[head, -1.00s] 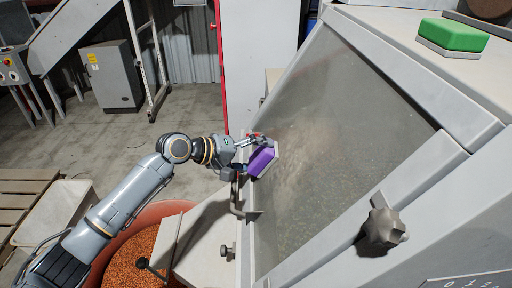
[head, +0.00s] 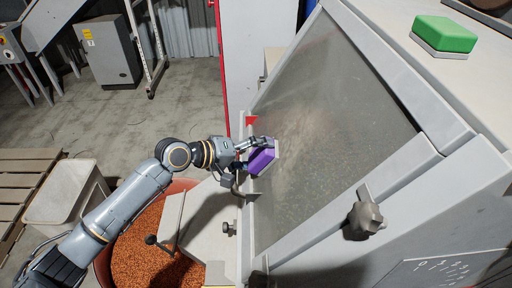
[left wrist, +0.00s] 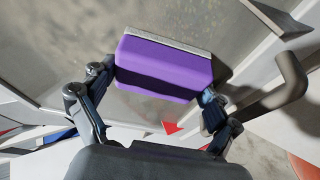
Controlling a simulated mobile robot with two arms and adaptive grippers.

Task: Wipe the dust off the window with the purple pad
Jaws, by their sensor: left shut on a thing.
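The window (head: 335,130) is a slanted, dusty, greyish pane in the grey machine's frame, with a paler patch in its middle. My left gripper (head: 252,158) is shut on the purple pad (head: 262,161) at the window's left edge. In the left wrist view the purple pad (left wrist: 165,68) sits between the two fingers (left wrist: 155,98), its pale grey face turned to the window (left wrist: 60,50). I cannot tell whether that face touches the pane. My right gripper is not in view.
A green pad (head: 444,35) lies on top of the machine. A dark knob (head: 366,217) sticks out of the lower frame, and a handle (left wrist: 285,90) stands close to the gripper. A red tub of orange granules (head: 150,250) is below my left arm.

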